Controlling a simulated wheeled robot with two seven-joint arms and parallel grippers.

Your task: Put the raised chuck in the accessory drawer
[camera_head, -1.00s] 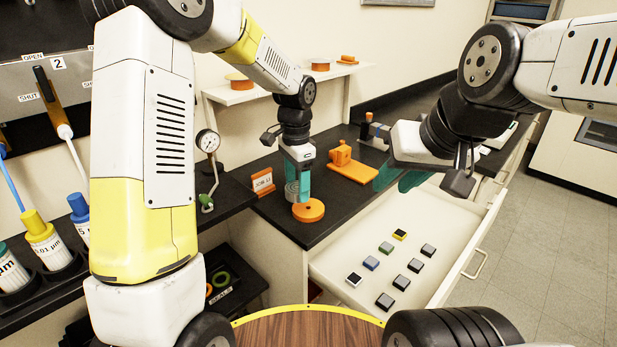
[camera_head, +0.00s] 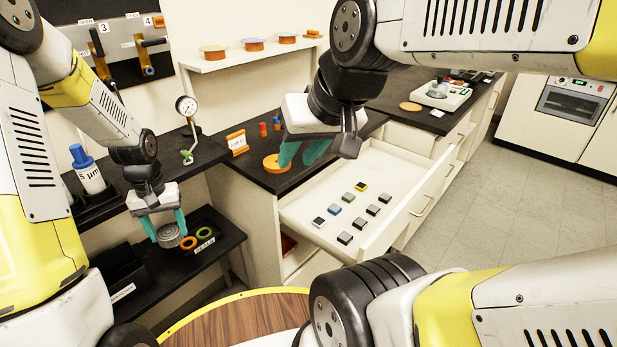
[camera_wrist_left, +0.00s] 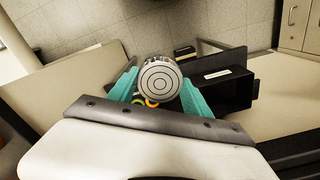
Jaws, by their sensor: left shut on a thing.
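My left gripper (camera_head: 168,228) is shut on a grey round chuck (camera_head: 168,238), held in the air in front of the low black shelf. In the left wrist view the chuck (camera_wrist_left: 160,80) shows concentric rings on its face, between the teal fingers. An open white drawer (camera_head: 290,212) juts from the counter, right of the chuck and apart from it. Several small square samples (camera_head: 348,197) lie in it. My right gripper (camera_head: 303,152) seems open and empty, in front of the counter near the drawer's back left.
An orange disc (camera_head: 271,165) and an orange sign (camera_head: 237,142) stand on the black counter. The low shelf (camera_head: 230,238) holds green and orange rings. A gauge (camera_head: 187,106) stands at left. A wall shelf (camera_head: 222,62) holds orange-based discs.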

